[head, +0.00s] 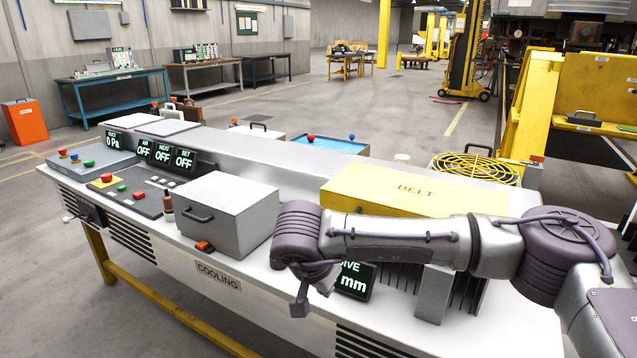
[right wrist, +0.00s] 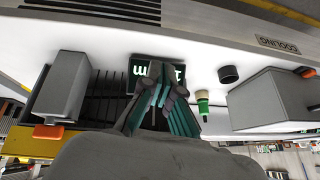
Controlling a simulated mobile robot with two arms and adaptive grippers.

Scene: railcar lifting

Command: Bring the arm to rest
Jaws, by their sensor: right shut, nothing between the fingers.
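My right arm reaches in from the right in the head view, over the front of the long white bench unit (head: 240,268). Its gripper (head: 300,308) points down in front of the bench, partly hidden by my own wrist. In the right wrist view the right gripper (right wrist: 165,85) has its fingers together with nothing between them. It is in front of a dark display (right wrist: 138,67) that also shows in the head view (head: 355,280), partly covered by my arm. My left gripper is not in view.
A grey handled box (head: 228,215) stands left of my wrist. A yellow BELT cover (head: 400,190) lies behind my arm. A grey block (head: 436,292) stands below the arm. In the right wrist view a green-and-cream piece (right wrist: 203,105) and black knob (right wrist: 229,74) are close by.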

